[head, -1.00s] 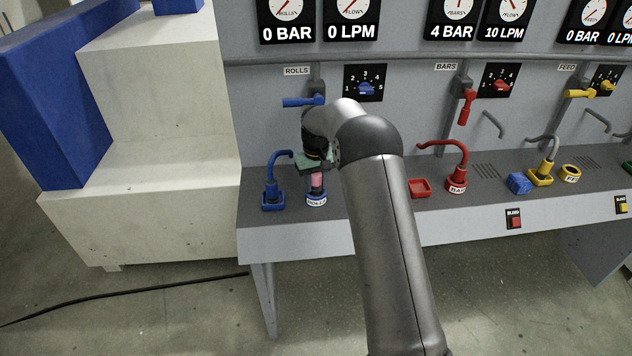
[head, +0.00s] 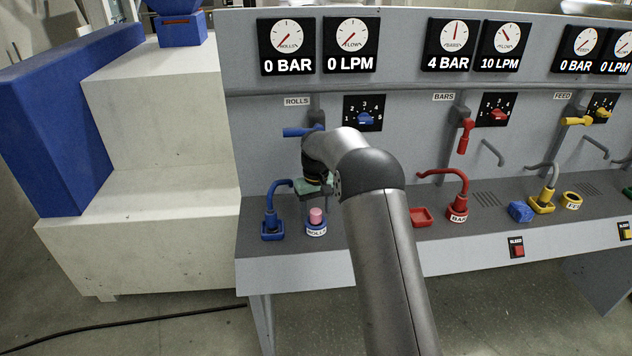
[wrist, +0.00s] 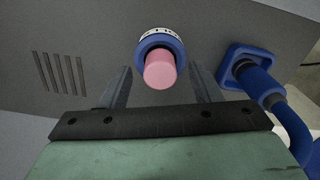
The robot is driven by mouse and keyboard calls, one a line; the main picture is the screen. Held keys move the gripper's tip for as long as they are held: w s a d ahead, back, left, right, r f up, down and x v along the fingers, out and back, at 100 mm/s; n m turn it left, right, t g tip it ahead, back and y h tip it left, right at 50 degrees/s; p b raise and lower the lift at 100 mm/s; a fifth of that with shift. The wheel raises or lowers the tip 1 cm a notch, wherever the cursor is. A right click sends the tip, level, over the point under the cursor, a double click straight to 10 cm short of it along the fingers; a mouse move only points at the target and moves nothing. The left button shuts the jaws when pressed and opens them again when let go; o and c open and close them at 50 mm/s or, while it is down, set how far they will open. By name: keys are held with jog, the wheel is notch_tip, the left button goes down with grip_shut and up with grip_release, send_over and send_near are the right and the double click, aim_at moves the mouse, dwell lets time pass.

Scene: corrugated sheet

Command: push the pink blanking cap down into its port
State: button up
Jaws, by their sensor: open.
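The pink blanking cap (head: 316,215) stands upright in the blue port (head: 316,229) labelled ROLLS on the grey bench. Much of the cap sticks up above the port's rim. In the wrist view the cap (wrist: 160,70) shows inside the blue collar (wrist: 170,42), seen between the two jaws. My gripper (wrist: 160,90) is open and empty, its fingers apart on either side of the cap in that view. In the head view my gripper (head: 318,190) is above and behind the cap, partly hidden by my arm.
A blue hose coupling (head: 272,224) sits in a holder just left of the port. A blue valve lever (head: 300,131) is on the panel above.

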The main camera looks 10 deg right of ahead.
aim_at(316, 212)
notch_tip(316, 212, up, 15)
jog(key=shift+b, duration=0.4)
jog(key=shift+s, duration=0.1)
jog(key=s+r, duration=0.3)
jog(key=s, duration=0.8)
jog(key=s+f, duration=0.3)
jog(key=s, duration=0.7)
jog(key=s+f+m, duration=0.1)
jog(key=s+f, duration=0.2)
jog(key=s, duration=0.8)
jog(key=s+f, duration=0.3)
jog(key=s, duration=0.8)
jog(key=shift+a+m+t, duration=0.2)
jog(key=shift+m+t, duration=0.1)
jog(key=shift+m, duration=0.1)
jog(key=shift+f, duration=0.1)
